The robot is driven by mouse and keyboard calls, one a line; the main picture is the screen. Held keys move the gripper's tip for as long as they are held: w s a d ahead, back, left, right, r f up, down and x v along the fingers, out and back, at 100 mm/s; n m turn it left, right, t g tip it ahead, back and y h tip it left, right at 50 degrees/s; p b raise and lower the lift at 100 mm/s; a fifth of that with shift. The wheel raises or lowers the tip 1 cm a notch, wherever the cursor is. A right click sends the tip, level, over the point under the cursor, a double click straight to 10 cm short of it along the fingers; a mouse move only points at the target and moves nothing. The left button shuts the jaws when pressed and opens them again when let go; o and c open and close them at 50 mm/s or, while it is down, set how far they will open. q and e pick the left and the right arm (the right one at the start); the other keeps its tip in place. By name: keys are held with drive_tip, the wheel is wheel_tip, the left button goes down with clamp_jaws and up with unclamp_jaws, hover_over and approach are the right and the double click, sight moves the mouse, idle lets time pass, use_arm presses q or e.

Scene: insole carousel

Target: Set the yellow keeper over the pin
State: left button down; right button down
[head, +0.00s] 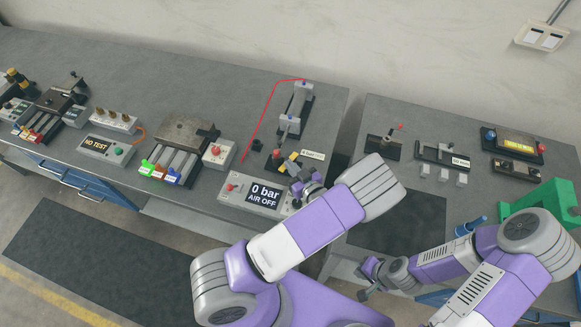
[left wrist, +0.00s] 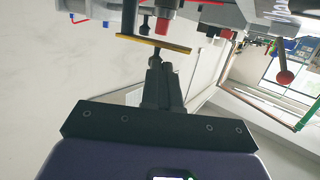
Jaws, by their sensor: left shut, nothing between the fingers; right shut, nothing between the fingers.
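The yellow keeper (head: 293,156) is a small flat piece at the near end of the pneumatic fixture (head: 292,118) in the head view. In the left wrist view it is a thin yellow bar (left wrist: 150,44), seen edge-on beside a red knob (left wrist: 163,28). My left gripper (head: 291,168) is shut and empty right at the keeper; its fingertips (left wrist: 160,62) are just by the bar. I cannot tell whether they touch. A dark post (left wrist: 144,24) stands by the bar; whether it is the pin is unclear. My right gripper (head: 367,282) is shut and empty, low at the right.
A grey control box (head: 252,194) reading "0 bar AIR OFF" stands just in front of the fixture. A red hose (head: 260,120) runs along its left. Other fixtures fill the left bench; a second bench (head: 385,112) with a green stand (head: 540,205) is at right.

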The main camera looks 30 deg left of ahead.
use_arm(q)
drive_tip(key=shift+s+a+b, duration=0.2)
drive_tip(key=shift+a+b, duration=0.4)
drive_tip(key=shift+a, duration=0.7)
use_arm(e)
drive_tip(key=shift+w+a+f, duration=0.1)
drive_tip(key=shift+a+f, duration=0.15)
drive_tip(key=shift+f, duration=0.4)
use_arm(q)
drive_tip(key=shift+a, duration=0.1)
drive_tip(key=s+d+r, duration=0.2)
drive_tip(key=s+d, duration=0.5)
drive_tip(key=s, duration=0.4)
drive_tip(key=shift+s+d+r, duration=0.2)
drive_tip(key=shift+d+r, duration=0.15)
use_arm(e)
drive_tip(key=shift+s, duration=0.5)
